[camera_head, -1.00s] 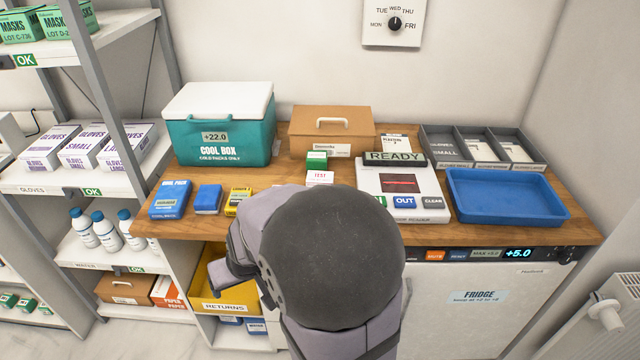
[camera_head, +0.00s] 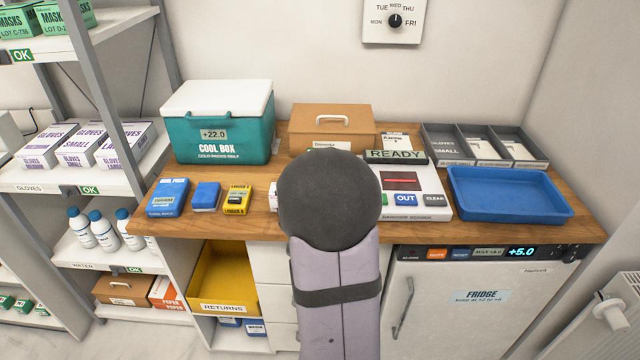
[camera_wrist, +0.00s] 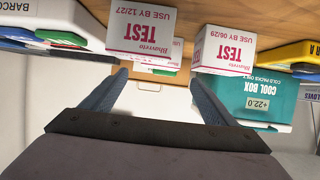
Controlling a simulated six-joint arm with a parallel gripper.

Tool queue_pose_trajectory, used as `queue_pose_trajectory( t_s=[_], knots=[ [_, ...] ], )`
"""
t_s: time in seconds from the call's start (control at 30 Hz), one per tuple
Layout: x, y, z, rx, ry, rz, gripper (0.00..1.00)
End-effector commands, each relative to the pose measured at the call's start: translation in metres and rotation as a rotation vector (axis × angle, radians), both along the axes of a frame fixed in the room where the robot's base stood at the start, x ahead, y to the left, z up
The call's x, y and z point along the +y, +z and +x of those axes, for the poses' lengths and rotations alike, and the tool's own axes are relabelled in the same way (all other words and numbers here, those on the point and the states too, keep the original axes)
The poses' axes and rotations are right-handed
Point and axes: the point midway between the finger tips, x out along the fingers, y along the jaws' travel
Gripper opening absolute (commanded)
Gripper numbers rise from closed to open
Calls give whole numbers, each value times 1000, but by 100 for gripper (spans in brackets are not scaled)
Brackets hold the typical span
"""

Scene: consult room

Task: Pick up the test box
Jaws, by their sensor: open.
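Two white test boxes with pink lettering show upside down in the wrist view. One test box (camera_wrist: 143,35) reads "use by 12/27" and is at the upper left of centre. The other test box (camera_wrist: 223,50) reads "use by 06/29" and is to its right. My gripper (camera_wrist: 158,78) is open and empty, its fingertips pointing toward the boxes with a finger below each. In the head view my arm covers the gripper and most of that spot. Only a sliver of a white box (camera_head: 273,196) shows left of my arm.
The teal cool box (camera_head: 222,135) and brown lidded box (camera_head: 330,128) stand behind. Blue packs (camera_head: 168,198) and a yellow box (camera_head: 237,198) lie left of my arm. The reader (camera_head: 430,208) and blue tray (camera_head: 508,197) are on the right. A yellow returns bin (camera_head: 225,280) is below.

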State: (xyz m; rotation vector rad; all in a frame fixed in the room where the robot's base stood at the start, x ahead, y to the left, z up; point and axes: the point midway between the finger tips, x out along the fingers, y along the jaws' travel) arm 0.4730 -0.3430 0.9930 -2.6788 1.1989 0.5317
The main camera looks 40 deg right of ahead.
Motion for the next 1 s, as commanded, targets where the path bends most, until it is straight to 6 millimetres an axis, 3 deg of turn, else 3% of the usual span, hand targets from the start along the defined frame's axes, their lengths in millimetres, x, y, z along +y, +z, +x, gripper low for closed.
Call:
queue_pose_trajectory(
  t_s=[0.43, 1.0],
  knots=[
    [-36, -19, 32, 0, 0, 1, 80],
    [-52, -27, 45, 2, 0, 1, 80]
  ],
)
